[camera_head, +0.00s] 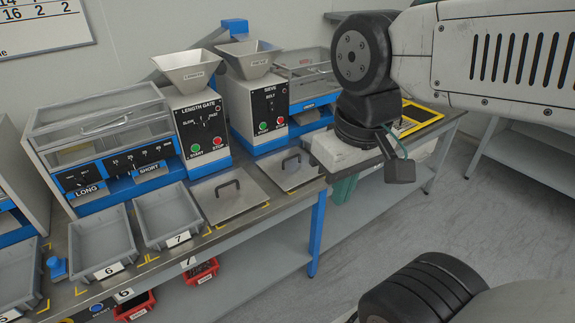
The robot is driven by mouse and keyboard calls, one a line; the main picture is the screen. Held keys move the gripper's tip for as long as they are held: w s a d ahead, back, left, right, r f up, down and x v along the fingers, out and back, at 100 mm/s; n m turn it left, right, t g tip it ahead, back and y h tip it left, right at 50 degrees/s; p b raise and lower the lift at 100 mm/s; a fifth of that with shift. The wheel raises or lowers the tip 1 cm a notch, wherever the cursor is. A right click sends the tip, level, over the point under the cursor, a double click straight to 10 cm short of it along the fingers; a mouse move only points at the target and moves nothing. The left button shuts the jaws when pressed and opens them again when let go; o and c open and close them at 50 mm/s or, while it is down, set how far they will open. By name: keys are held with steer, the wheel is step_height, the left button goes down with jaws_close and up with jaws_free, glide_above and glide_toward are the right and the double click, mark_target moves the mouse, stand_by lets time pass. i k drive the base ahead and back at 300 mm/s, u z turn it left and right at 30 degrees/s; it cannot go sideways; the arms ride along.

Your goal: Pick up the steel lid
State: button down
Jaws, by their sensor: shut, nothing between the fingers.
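Two flat steel lids with dark bar handles lie side by side on the bench: a left steel lid (238,207) beside tray 7, and a right steel lid (297,179) nearer my arm. My gripper (402,170) hangs from the wrist to the right of both lids, in front of the bench's right end. It is shut and empty, clear of both lids. The wrist hides part of the bench's right end. What lies under the lids is hidden.
Grey trays numbered 6 (105,247) and 7 (165,215) stand left of the lids. The length gate machine (203,128) and sieve machine (262,105) stand behind them. Red bins (204,272) sit on the lower shelf. Floor right of the bench (480,220) is clear.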

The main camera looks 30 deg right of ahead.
mark_target(290, 168)
steer(key=k, duration=0.65)
steer(key=z, duration=0.6)
steer(key=i, duration=0.5)
steer(key=z, duration=0.85)
steer(key=i, duration=0.7)
steer(key=u, duration=0.45)
steer(key=i, duration=0.7)
steer(key=u, duration=0.65)
